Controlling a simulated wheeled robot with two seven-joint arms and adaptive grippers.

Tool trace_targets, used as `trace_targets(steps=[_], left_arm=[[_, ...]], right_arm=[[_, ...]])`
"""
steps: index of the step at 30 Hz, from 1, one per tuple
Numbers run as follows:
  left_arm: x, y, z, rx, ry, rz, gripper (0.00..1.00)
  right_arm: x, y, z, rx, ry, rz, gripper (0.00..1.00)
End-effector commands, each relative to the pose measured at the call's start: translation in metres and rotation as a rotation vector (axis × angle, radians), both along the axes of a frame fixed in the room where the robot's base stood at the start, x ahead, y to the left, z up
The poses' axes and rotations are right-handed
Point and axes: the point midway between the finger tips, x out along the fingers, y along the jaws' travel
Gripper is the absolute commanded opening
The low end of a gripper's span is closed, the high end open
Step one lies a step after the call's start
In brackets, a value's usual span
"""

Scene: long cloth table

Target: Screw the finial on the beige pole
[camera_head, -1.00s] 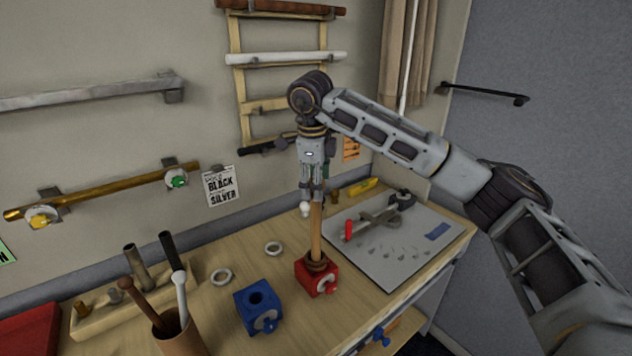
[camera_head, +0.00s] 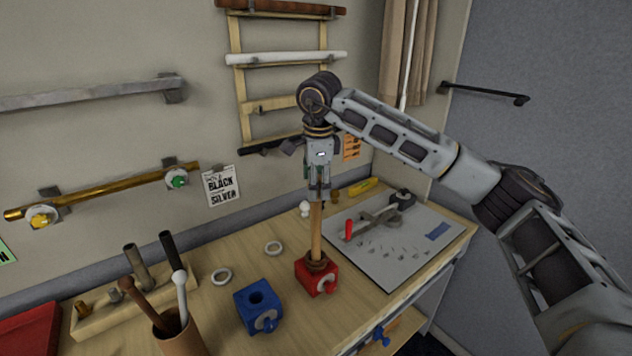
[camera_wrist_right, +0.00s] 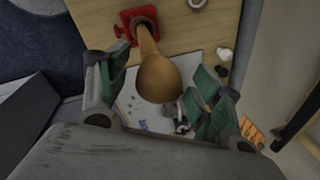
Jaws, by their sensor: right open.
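The beige pole (camera_head: 316,236) stands upright in a red clamp block (camera_head: 305,280) on the table. In the right wrist view the pole (camera_wrist_right: 147,43) rises from the red block toward the camera. It ends in a rounded tan knob (camera_wrist_right: 160,78), which looks like the finial on its top; the joint between them is hidden. My right gripper (camera_head: 317,198) points down over the pole top. In the wrist view its green-padded fingers (camera_wrist_right: 160,75) are open on both sides of the knob, with visible gaps. My left gripper is not in view.
A blue clamp block (camera_head: 248,312) stands left of the red one. A grey board (camera_head: 400,255) with tools lies right. Wall-mounted rods are behind.

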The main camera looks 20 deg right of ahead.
Motion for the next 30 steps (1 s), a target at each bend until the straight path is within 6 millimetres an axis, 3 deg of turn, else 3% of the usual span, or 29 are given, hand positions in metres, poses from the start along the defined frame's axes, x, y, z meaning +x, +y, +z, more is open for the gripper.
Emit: trace_targets(steps=[30], left_arm=[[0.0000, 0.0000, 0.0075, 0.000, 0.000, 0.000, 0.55]], right_arm=[[0.0001, 0.0000, 0.0005, 0.001, -0.001, 0.557, 0.65]])
